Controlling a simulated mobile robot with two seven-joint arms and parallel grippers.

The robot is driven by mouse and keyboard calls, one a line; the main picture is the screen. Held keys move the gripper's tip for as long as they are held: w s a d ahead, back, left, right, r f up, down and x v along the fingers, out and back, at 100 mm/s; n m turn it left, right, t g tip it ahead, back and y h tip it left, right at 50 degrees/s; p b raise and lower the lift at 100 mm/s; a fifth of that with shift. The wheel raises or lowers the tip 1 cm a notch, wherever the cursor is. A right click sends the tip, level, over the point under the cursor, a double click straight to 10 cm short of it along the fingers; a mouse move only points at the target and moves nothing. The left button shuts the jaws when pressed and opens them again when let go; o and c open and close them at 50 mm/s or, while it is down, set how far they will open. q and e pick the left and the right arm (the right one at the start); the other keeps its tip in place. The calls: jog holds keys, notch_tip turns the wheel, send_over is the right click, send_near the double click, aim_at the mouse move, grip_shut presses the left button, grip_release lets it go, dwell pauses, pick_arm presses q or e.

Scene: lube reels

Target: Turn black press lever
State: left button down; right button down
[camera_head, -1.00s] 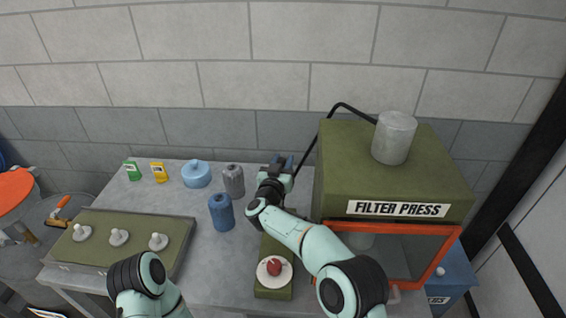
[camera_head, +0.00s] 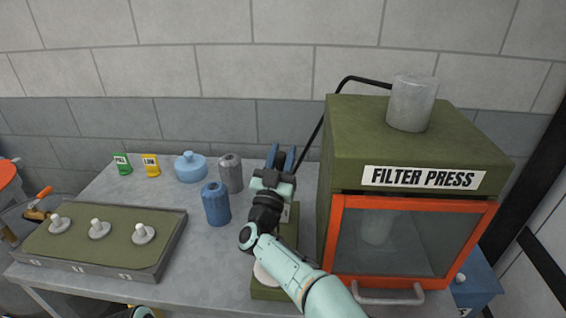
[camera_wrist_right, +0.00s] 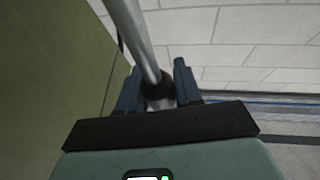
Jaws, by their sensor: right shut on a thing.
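My right gripper (camera_head: 282,155) is upright left of the green filter press, its blue fingers pointing toward the wall. It is shut on the black press lever (camera_head: 280,158), a dark end showing between the fingers. In the right wrist view my gripper (camera_wrist_right: 160,92) has its fingers either side of a black collar on the lever's grey rod (camera_wrist_right: 135,35). The filter press (camera_head: 420,145) has an orange-framed glass door. My left gripper is not in view.
A black bent pipe (camera_head: 350,78) runs from the press's grey cylinder (camera_head: 412,103) down behind my gripper. Blue (camera_head: 216,204) and grey (camera_head: 230,173) bottles stand left of my arm. A green tray (camera_head: 105,243) with three knobs lies farther left. The table between them is bare.

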jog(key=shift+r, duration=0.1)
jog(key=c, duration=0.8)
grip_release()
jog(key=shift+c, duration=0.2)
jog(key=b+v, duration=0.1)
jog(key=v, duration=0.6)
jog(key=shift+s+b, duration=0.15)
jog(key=shift+b, duration=0.2)
jog(key=shift+f, duration=0.2)
